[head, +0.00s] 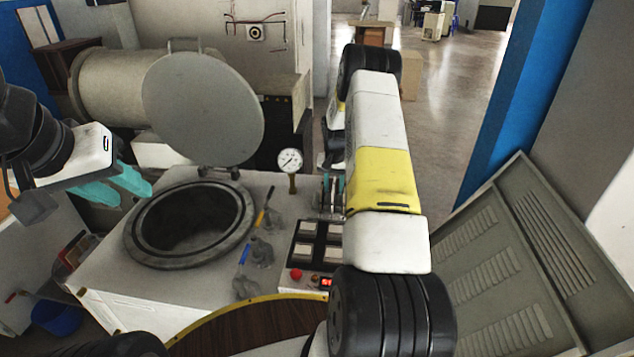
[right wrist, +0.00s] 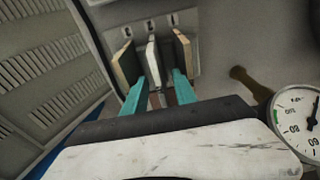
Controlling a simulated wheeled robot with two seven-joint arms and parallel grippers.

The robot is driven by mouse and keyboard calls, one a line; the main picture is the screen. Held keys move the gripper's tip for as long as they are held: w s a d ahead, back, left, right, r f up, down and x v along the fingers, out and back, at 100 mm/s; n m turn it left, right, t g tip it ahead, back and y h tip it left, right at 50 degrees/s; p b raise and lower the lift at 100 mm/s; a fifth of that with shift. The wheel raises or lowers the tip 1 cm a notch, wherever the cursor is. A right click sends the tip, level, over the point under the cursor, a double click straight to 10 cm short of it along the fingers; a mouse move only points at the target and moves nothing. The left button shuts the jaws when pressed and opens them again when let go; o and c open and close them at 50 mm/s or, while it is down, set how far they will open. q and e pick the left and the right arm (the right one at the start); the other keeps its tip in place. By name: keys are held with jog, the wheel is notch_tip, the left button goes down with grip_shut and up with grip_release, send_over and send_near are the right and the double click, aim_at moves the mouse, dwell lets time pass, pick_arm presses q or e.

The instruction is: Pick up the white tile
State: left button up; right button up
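In the right wrist view, the white tile (right wrist: 153,62) stands on edge between two tan tiles, one on the left (right wrist: 127,63) and one on the right (right wrist: 182,50). They stand at a grey metal holder (right wrist: 148,25). My right gripper (right wrist: 160,80) is open. Its teal fingers reach to either side of the white tile, with gaps visible between them and it. In the head view, my right arm mostly hides this gripper and the tiles. My left gripper (head: 128,190) is open and empty at the left, near the round chamber.
A machine top (head: 112,295) carries a round open chamber (head: 190,222) with its lid (head: 203,108) raised. A pressure gauge (head: 290,161) stands close to my right gripper. A control panel (head: 308,245) with square buttons lies in front. A slatted grey panel (head: 505,265) stands at the right.

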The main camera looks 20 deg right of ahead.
dwell(0.3)
grip_shut()
dwell(1.3)
